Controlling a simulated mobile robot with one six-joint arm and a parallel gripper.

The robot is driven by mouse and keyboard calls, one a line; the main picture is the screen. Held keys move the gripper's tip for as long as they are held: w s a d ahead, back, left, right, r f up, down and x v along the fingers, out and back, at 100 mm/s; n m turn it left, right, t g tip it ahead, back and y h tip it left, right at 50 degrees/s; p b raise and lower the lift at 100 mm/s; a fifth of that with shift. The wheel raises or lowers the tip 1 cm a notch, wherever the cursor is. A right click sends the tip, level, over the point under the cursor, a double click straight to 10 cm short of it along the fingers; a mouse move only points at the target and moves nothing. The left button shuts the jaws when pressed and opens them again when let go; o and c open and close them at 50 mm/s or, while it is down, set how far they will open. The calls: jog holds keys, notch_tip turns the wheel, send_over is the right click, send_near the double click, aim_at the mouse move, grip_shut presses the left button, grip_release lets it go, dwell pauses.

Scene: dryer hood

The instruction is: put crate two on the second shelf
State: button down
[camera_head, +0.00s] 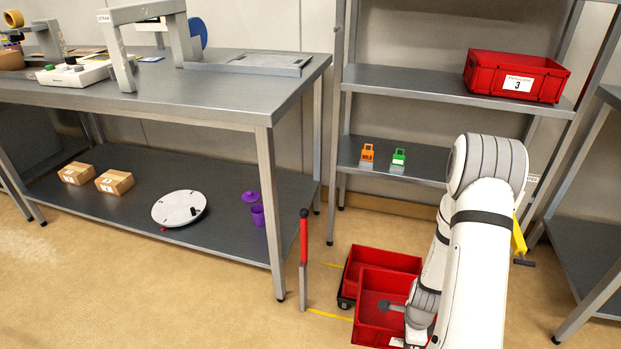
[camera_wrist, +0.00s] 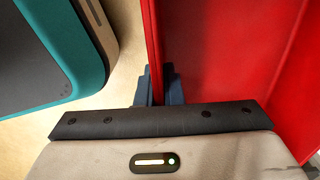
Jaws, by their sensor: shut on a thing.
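Two red crates are at floor level below the shelf rack: a rear crate (camera_head: 385,262) on a low dark dolly, and a front crate (camera_head: 372,285) beside my arm. No number shows on either, so I cannot tell which is crate two. My gripper (camera_wrist: 159,85) is shut on a red crate wall (camera_wrist: 152,35) in the wrist view, one finger on each side. In the head view my arm reaches down to the front crate and hides its right part. The rack has an upper shelf (camera_head: 410,81) and a lower shelf (camera_head: 427,160).
A red crate labelled 3 (camera_head: 515,77) stands at the upper shelf's right. Orange (camera_head: 368,155) and green (camera_head: 398,158) padlock-shaped items stand on the lower shelf. A red-topped post (camera_head: 303,245) stands left of the crates. A steel workbench (camera_head: 200,95) fills the left.

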jog(key=w+a+r+n, duration=0.5)
jog(key=w+r+n, duration=0.2)
jog(key=r+n, duration=0.35)
jog(key=w+a+r+n, duration=0.6)
jog(key=r+n, duration=0.3)
jog(key=r, duration=0.3)
notch_tip(320, 180, up, 15)
jog(key=s+p, duration=0.2)
jog(key=p, duration=2.3)
jog(key=shift+n, duration=0.45)
jog(key=shift+f, duration=0.2)
